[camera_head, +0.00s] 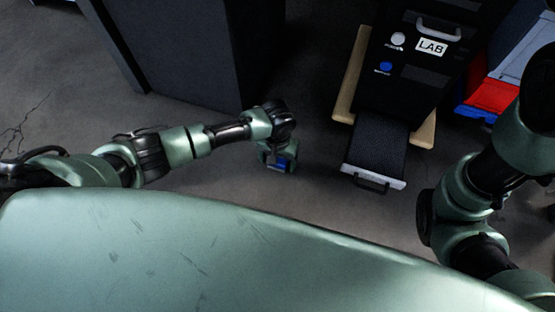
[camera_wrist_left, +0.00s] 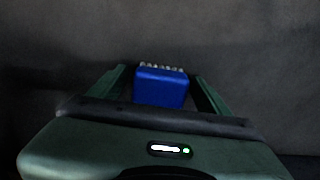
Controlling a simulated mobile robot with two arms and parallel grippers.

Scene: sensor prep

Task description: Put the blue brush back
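The blue brush (camera_wrist_left: 161,88) sits between the two green fingers of my left gripper (camera_wrist_left: 160,90) in the left wrist view, with pale bristles along its far edge. The fingers lie close against its sides, and the brush is held above the floor. In the head view the left gripper (camera_head: 279,160) hangs in the middle, left of the black LAB machine, and a bit of the blue brush (camera_head: 281,163) shows at it. My right arm comes in at the right edge of the head view; its gripper is out of the picture.
The black LAB machine (camera_head: 420,75) stands on a wooden base (camera_head: 349,75), with a ramp-like dark flap (camera_head: 378,144) ending in a handle at the front. Red and blue bins (camera_head: 491,97) stand to its right. A dark cabinet (camera_head: 185,55) stands behind my left arm. Floor between is clear.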

